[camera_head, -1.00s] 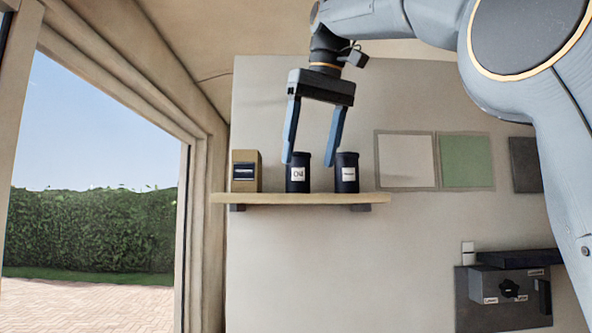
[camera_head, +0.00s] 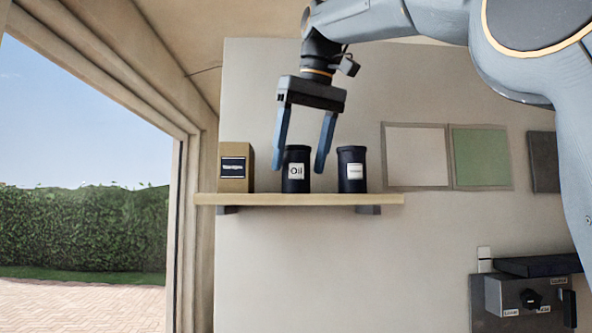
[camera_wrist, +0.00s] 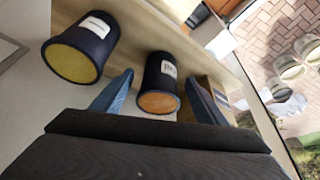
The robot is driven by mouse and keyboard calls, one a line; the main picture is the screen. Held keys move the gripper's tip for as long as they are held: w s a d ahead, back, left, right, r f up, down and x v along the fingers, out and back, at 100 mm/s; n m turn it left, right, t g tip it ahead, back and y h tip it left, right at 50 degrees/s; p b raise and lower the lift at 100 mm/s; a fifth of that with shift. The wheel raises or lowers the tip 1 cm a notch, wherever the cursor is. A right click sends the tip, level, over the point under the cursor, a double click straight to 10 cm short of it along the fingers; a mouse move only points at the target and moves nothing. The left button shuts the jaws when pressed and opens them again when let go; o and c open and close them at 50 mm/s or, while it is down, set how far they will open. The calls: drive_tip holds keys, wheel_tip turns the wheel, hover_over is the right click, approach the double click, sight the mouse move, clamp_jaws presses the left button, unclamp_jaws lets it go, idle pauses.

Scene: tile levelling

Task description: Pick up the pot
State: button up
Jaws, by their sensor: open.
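A dark pot labelled "Oil" (camera_head: 296,178) stands upright on the wall shelf (camera_head: 300,200), in the middle of the row. A second dark pot (camera_head: 352,171) with a white label stands to its right. My gripper (camera_head: 299,159) is open and empty, pointing down, with its blue fingers around the sides of the Oil pot's upper part in the head view. In the wrist view the Oil pot (camera_wrist: 160,80) shows an orange top between the fingers (camera_wrist: 157,95). The second pot (camera_wrist: 82,48) has a yellow top and lies outside the fingers. I cannot tell whether the fingers touch the pot.
A tan box (camera_head: 236,168) with a dark label stands at the shelf's left end, close to the gripper's left finger. White and green panels (camera_head: 416,155) hang on the wall to the right. A grey control box (camera_head: 525,295) sits low at right. A large window opening is at left.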

sight(296, 174)
drive_tip(key=shift+p+x, duration=0.55)
drive_tip(key=shift+x, duration=1.4)
drive_tip(key=c, duration=1.2)
drive_tip(key=shift+c, duration=0.2)
drive_tip(key=shift+r, duration=5)
